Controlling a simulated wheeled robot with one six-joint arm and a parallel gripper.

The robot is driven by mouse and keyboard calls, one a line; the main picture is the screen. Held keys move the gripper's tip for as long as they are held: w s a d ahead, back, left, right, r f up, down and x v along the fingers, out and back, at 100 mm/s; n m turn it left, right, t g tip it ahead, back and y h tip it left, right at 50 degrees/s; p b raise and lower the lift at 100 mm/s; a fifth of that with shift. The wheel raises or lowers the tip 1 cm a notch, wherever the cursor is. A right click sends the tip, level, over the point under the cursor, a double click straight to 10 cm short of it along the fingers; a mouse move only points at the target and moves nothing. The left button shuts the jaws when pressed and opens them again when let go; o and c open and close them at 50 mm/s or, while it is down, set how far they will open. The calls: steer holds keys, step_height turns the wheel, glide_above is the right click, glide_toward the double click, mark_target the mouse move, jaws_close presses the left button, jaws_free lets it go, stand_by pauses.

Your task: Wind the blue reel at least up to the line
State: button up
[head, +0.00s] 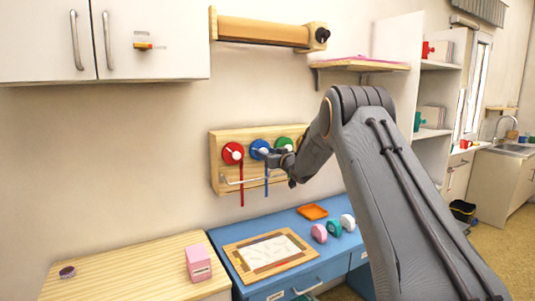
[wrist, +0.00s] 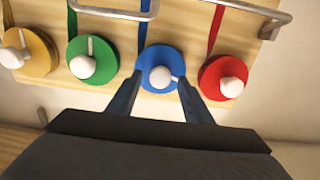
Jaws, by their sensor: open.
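The blue reel (head: 257,146) is mounted on a wooden wall board (head: 222,180), between a red reel (head: 229,157) and a green reel (head: 283,142). Its blue ribbon (head: 266,185) hangs down past a thin pale rail. In the wrist view the blue reel (wrist: 160,54) has a round white knob (wrist: 160,77). My gripper (wrist: 159,80) is open, with one finger on each side of that knob; I cannot tell whether they touch it. In the head view my gripper (head: 271,154) partly covers the board right of the blue reel. No line for the ribbon is clearly visible.
A yellow reel (wrist: 30,52) also sits on the board. Metal rails (wrist: 115,12) run near the ribbons. Below, a blue desk (head: 290,222) holds a framed sheet (head: 270,250), an orange tray (head: 312,212) and several small coloured objects. A wooden shelf (head: 360,66) juts out above.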

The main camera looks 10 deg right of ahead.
steer(key=c, duration=1)
steer(key=shift+n+b, duration=0.3)
steer(key=shift+b, duration=0.1)
steer(key=n+b, duration=0.6)
steer(key=b, duration=0.2)
steer(key=n+b, duration=0.7)
steer(key=b, duration=0.1)
steer(key=n+b, duration=0.7)
steer(key=b, duration=0.1)
steer(key=shift+a+f, duration=0.15)
steer(key=shift+f, duration=0.1)
steer(key=shift+n+b, duration=0.3)
steer(key=shift+b, duration=0.05)
